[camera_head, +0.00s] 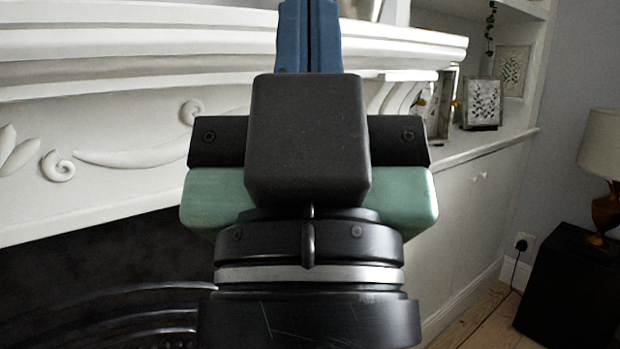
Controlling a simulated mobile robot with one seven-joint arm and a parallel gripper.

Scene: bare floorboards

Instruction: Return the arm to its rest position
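My gripper (310,32) is in the upper middle of the head view, seen from behind and pointing up the picture. Its two blue fingers lie side by side with only a thin dark line between them, so it looks shut. The fingertips run up to the top edge of the picture. No object shows between the fingers. The black and green wrist parts of my arm fill the centre and hide what is behind them.
A white carved mantelpiece (130,60) stretches across the left and behind my gripper, above a dark fireplace (110,270). At right are a white cabinet (475,215) with picture frames (482,103), and a black stand (570,290) with a lamp (603,150). A strip of floorboards (480,322) is bare.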

